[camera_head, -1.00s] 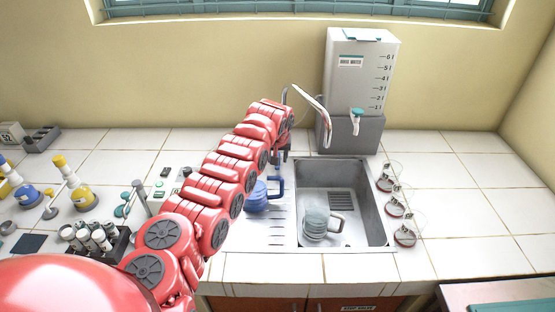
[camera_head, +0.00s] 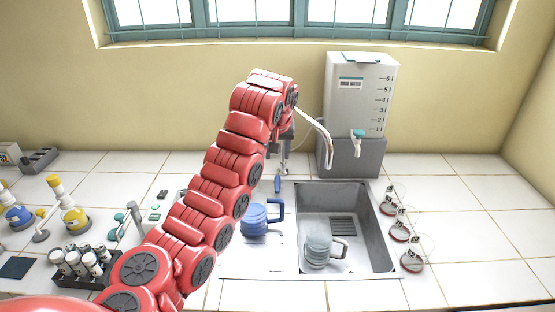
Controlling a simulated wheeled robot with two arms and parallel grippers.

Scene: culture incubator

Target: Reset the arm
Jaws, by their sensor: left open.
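My left arm (camera_head: 228,180) is red and segmented and reaches up from the lower left across the counter. Its far end bends over near the tap. My left gripper (camera_head: 281,165) hangs below that end, behind the sink's left part, mostly hidden by the arm. It is open, and I see nothing held in it. My right gripper is not in view.
A sink (camera_head: 389,245) holds a clear mug (camera_head: 318,248). A blue mug (camera_head: 254,221) stands on the drainboard left of it. A water tank (camera_head: 355,95) and tap (camera_head: 327,145) stand behind. Flasks (camera_head: 72,215) and a tube rack (camera_head: 75,282) are left.

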